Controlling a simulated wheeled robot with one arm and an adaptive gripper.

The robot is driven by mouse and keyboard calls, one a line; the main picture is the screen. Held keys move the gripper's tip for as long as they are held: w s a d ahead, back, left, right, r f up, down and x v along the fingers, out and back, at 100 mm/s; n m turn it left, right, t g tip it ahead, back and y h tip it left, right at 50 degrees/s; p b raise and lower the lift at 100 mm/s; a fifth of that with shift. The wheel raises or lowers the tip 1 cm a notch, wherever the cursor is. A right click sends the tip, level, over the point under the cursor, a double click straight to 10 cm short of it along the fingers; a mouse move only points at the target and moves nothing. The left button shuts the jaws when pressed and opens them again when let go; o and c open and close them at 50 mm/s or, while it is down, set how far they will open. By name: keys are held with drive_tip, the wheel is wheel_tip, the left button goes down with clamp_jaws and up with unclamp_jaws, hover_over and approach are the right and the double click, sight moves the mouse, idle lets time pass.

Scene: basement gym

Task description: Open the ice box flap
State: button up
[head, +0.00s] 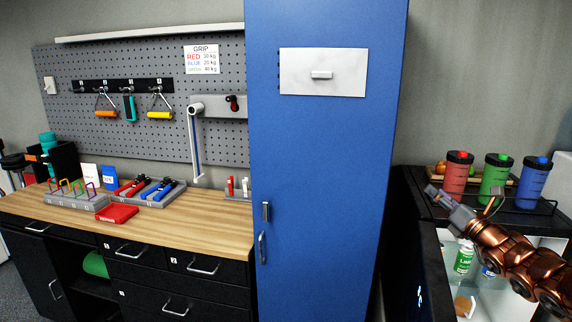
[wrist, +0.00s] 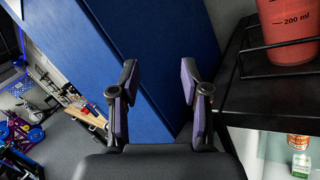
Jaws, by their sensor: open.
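An open black cooler cabinet (head: 424,235) with a white interior stands at the right, partly behind my arm. My gripper (head: 436,193) is in front of the cooler's top, right of the blue cabinet. In the wrist view my gripper (wrist: 159,80) is open and empty, its fingers apart before the blue cabinet (wrist: 120,60).
Red (head: 456,176), green (head: 494,178) and blue (head: 532,182) shaker bottles stand in a rack on the cooler. A green-labelled bottle (head: 463,260) is inside it. A wooden workbench (head: 150,222) with tools fills the left. A narrow gap separates cabinet and cooler.

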drive_tip(key=s+a+r+n+g+y, duration=0.1)
drive_tip(key=s+a+n+g+y, duration=0.25)
drive_tip(key=a+n, duration=0.65)
drive_tip(key=s+a+r+n+g+y, duration=0.2)
drive_tip(key=a+n+g+y, duration=0.25)
drive_tip(key=a, duration=1.05)
drive_tip(key=s+a+f+n+g, duration=0.3)
drive_tip(key=s+a+n+g, duration=0.15)
drive_tip(key=s+a, duration=0.25)
drive_tip(key=s+a+f+n+g, duration=0.3)
drive_tip(key=s+a+n, duration=0.3)
drive_tip(key=s+a, duration=0.15)
drive_tip(key=s+f+n+g+h, duration=0.4)
drive_tip(key=s+f+n+h, duration=0.35)
drive_tip(key=s, duration=0.75)
drive_tip(key=s+d+f+n+g+h, duration=0.1)
drive_tip(key=s+d+f+n+h, duration=0.4)
drive_tip(key=s+d, duration=0.6)
drive_tip(key=shift+s+d+f+n+g, duration=0.15)
drive_tip(key=shift+d+f+n+g, duration=0.3)
drive_tip(key=shift+d, duration=0.6)
drive_tip(key=shift+c, duration=0.5)
drive_tip(key=shift+a, duration=0.1)
